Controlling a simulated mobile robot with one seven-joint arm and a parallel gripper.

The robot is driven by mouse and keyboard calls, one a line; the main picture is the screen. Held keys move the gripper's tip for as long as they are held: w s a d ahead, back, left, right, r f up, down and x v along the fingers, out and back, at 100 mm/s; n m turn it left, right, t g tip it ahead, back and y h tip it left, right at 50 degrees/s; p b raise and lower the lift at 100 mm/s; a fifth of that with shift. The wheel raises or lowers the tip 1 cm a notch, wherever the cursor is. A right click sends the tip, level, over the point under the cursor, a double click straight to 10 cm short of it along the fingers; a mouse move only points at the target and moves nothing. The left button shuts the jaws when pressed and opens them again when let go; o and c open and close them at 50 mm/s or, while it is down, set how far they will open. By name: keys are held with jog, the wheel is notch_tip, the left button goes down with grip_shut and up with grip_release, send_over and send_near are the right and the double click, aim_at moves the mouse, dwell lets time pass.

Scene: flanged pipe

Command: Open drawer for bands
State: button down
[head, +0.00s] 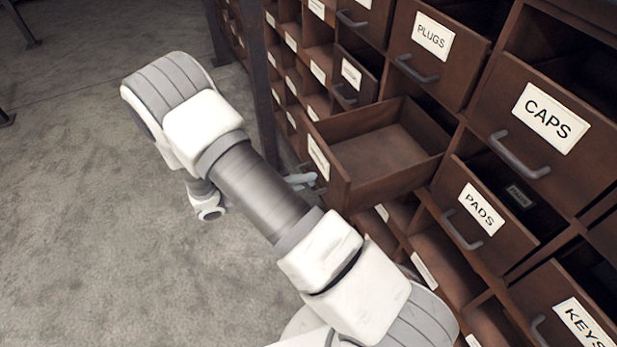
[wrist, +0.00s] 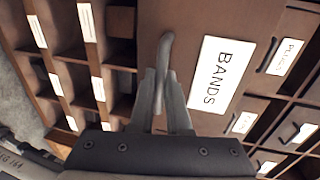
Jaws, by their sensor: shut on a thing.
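The brown wooden bands drawer (head: 339,180) stands pulled out from the cabinet in the head view, and its inside looks empty. Its white label is seen at a steep slant there. In the wrist view the label (wrist: 212,74) reads BANDS, on the drawer front (wrist: 190,25). The grey bar handle (wrist: 166,48) sits beside the label. My gripper (wrist: 161,78) is shut on this handle, with one finger on each side of it. In the head view my gripper (head: 302,181) shows small at the drawer front, partly hidden by my arm.
The PLUGS drawer (head: 447,67), CAPS drawer (head: 500,103) and PADS drawer (head: 452,185) stick out partly around it. Open cubbyholes (head: 440,262) lie below. A dark post (head: 258,85) stands left of the bands drawer. The carpet floor (head: 90,200) at left is clear.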

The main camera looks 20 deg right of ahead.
jog(key=c, duration=0.9)
grip_release()
jog(key=v, duration=1.7)
jog(key=shift+a, duration=0.15)
jog(key=shift+r, duration=0.1)
